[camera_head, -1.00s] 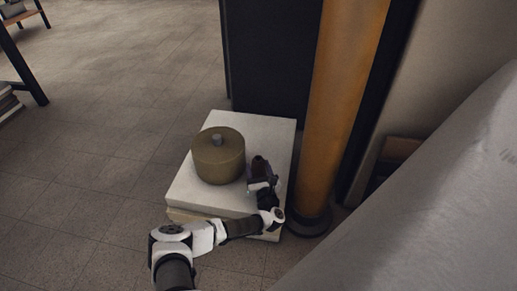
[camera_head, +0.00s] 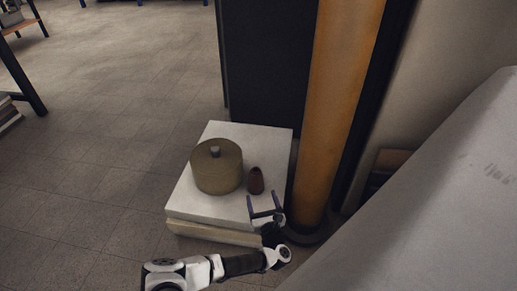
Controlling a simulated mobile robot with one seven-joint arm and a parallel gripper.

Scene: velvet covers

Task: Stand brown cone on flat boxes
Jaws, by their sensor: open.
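The brown cone (camera_head: 255,180) is a small dark reddish-brown piece with a rounded top. It stands upright on the white top of the flat boxes (camera_head: 200,207), right of their middle. My gripper (camera_head: 264,204) is open and empty. Its two fingers point toward the cone from the front, with a gap between them and the cone. The flat boxes are stacked low on the floor, a white one over a cream one.
A round olive-brown container (camera_head: 216,168) with a grey knob stands on the boxes, left of the cone. An orange column (camera_head: 338,110) rises close on the right. A dark panel (camera_head: 263,70) stands behind. A pale grey surface (camera_head: 440,190) fills the lower right.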

